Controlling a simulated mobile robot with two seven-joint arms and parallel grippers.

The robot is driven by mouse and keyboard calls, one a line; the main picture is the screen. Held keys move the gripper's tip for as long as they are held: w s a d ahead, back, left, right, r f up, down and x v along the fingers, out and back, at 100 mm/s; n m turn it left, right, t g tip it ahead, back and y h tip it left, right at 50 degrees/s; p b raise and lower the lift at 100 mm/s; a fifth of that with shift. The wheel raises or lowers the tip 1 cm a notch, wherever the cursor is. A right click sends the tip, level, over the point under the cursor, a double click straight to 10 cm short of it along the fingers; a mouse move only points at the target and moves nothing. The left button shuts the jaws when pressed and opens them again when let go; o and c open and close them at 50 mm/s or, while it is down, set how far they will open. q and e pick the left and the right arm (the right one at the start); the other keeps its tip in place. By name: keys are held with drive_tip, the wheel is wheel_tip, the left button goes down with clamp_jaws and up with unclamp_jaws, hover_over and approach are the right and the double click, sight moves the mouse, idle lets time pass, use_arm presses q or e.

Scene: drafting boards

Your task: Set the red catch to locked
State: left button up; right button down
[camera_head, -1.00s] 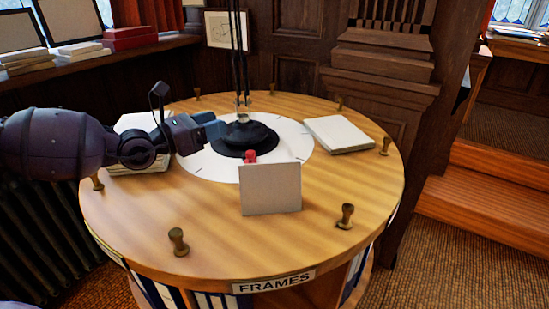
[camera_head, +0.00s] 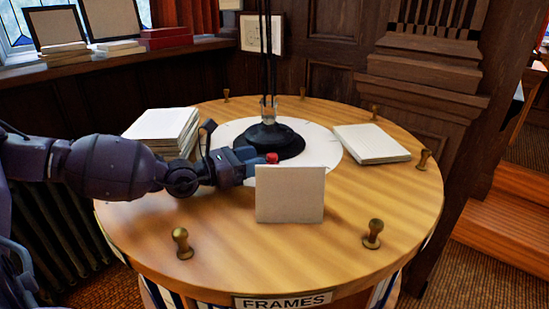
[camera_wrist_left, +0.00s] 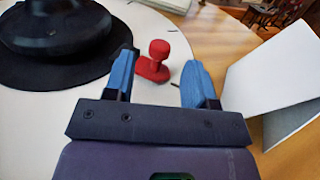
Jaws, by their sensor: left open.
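The red catch (camera_wrist_left: 157,62) has a round knob on a short stem over a flat red base, on the white disc beside the black lamp base. In the head view only the top of the red catch (camera_head: 272,158) shows, above the white card. My left gripper (camera_wrist_left: 160,85) is open, its two blue fingers pointing at the catch, the knob between their lines and just beyond or at the tips. In the head view my left gripper (camera_head: 257,160) reaches in from the left, right at the catch. I cannot tell whether a finger touches it. My right gripper is not visible.
A white upright card (camera_head: 290,195) stands close in front of the catch; it is also right of my gripper in the wrist view (camera_wrist_left: 275,80). The black lamp base (camera_head: 268,138) is behind. Paper stacks lie left (camera_head: 165,128) and right (camera_head: 370,143). Brass knobs ring the round table (camera_head: 220,255).

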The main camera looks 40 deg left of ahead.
sight(272, 154)
use_arm(q)
drive_tip(key=shift+x, duration=2.65)
clamp_jaws()
